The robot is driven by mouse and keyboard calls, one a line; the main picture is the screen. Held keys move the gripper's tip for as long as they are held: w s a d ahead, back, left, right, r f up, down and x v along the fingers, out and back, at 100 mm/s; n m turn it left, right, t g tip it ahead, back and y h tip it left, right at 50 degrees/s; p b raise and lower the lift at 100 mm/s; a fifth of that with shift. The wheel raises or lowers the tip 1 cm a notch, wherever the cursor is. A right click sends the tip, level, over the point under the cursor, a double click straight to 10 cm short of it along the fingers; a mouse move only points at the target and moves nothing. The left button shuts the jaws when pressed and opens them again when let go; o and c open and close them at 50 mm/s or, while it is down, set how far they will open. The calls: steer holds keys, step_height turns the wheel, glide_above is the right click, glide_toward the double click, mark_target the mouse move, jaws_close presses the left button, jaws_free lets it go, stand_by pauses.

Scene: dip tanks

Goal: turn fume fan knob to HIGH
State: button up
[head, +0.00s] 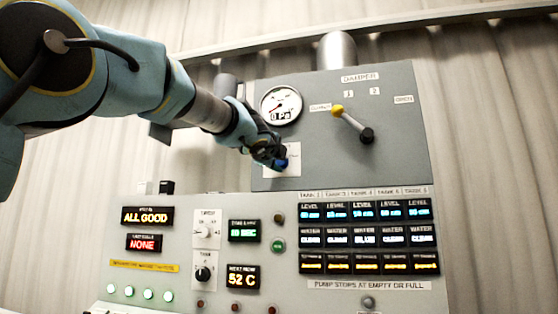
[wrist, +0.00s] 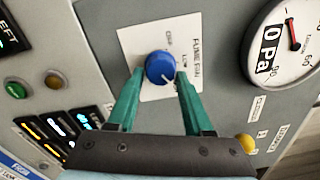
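The fume fan knob (wrist: 160,67) is a round blue knob on a white label plate (wrist: 139,42) marked FUME FAN, seen turned sideways in the wrist view. A short white mark shows near the knob's lower right edge; I cannot tell for sure which setting it points to. In the head view the blue knob (head: 281,164) shows small below my gripper (head: 274,153). In the wrist view my gripper's (wrist: 160,75) two green fingers stand either side of the knob, apart, with what looks like a thin gap at each side. The HIGH marking is not readable.
A pressure gauge (head: 281,106) reading 0 Pa sits above the knob plate. A damper lever (head: 352,124) with a yellow end and a black end is to the right on the grey panel. Below are lit displays (head: 368,236), a black knob (head: 203,273) and several buttons.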

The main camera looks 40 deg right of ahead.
steer(key=o, duration=0.3)
steer(key=shift+o, duration=0.2)
steer(key=b+v, duration=0.2)
steer(key=v, duration=0.8)
steer(key=shift+s+a+b, duration=0.15)
steer(key=shift+a+b, duration=0.2)
steer(key=shift+b, duration=0.05)
steer(key=shift+f, duration=0.2)
